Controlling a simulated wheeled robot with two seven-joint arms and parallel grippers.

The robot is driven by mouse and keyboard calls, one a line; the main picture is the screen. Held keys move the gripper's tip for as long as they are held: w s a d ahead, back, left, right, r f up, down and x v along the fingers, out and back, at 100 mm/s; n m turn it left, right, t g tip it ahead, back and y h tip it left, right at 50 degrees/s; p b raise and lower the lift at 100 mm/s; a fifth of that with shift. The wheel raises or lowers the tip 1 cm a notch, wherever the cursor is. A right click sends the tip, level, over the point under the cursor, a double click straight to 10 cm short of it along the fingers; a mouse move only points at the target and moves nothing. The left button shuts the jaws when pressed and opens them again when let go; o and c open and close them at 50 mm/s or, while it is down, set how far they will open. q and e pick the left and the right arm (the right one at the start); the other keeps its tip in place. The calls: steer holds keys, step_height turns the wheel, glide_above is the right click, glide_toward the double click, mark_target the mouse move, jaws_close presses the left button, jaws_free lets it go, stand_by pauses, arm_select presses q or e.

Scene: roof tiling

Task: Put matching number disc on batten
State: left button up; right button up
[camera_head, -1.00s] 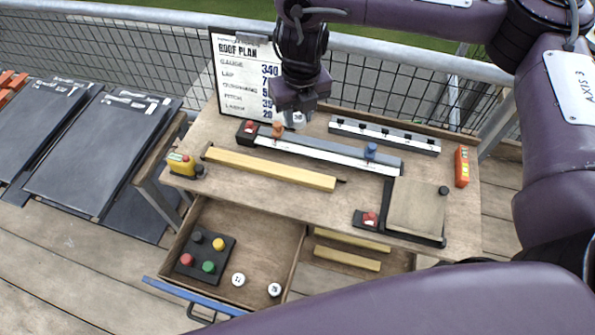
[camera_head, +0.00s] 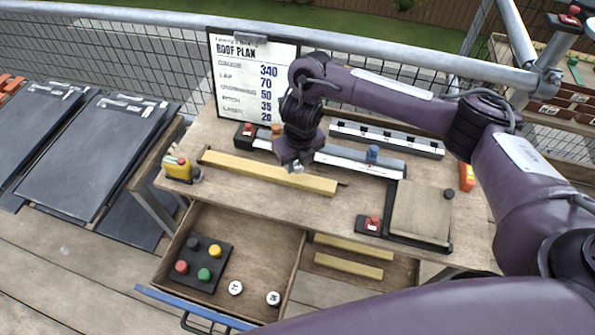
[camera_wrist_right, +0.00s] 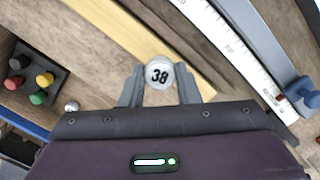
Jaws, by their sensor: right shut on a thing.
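My right gripper (camera_head: 295,167) is shut on a white number disc (camera_wrist_right: 159,74) that reads 38 in the right wrist view. It holds the disc over the yellow batten (camera_head: 235,164), near the batten's middle. In the right wrist view the batten (camera_wrist_right: 122,35) passes behind the disc; I cannot tell whether they touch. Two more white discs (camera_head: 235,288) (camera_head: 273,298) lie in the open drawer. The roof plan board (camera_head: 253,80) at the back lists 340, 70, 50, 35 and 20. My left gripper is not in view.
The drawer (camera_head: 250,255) also holds a black block with coloured knobs (camera_head: 203,263). A yellow tool (camera_head: 180,170) stands at the bench's left end. A white-edged rule (camera_head: 350,163) lies behind the batten, and a square board (camera_head: 421,212) lies at right.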

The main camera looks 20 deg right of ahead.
mark_target(298, 166)
step_height(298, 166, down, 4)
steer(key=shift+r, duration=0.2)
steer(key=shift+f, duration=0.1)
steer(key=o, duration=0.9)
steer(key=shift+o, duration=0.2)
